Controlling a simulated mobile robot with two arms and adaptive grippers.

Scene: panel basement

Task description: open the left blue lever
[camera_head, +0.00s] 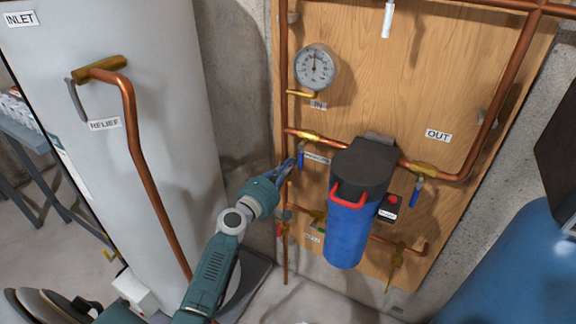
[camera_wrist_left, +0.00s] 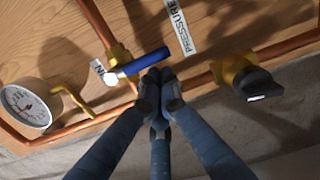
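The left blue lever (camera_head: 301,155) hangs down from a brass valve (camera_head: 304,135) on the upper copper pipe, left of the filter. In the left wrist view the blue lever (camera_wrist_left: 145,62) lies crosswise just beyond my fingertips. My left gripper (camera_head: 290,166) is right beside the lever, at its left in the head view. In the wrist view the fingertips (camera_wrist_left: 160,77) are drawn together near the lever's free end; I cannot tell whether they touch it. A second blue lever (camera_head: 415,192) hangs right of the filter. My right gripper is not in view.
A blue filter housing (camera_head: 346,232) with a black cap and red handle stands close right of the lever. A pressure gauge (camera_head: 315,66) is above it on the wooden panel (camera_head: 400,60). A white tank (camera_head: 120,150) with a copper relief pipe stands left.

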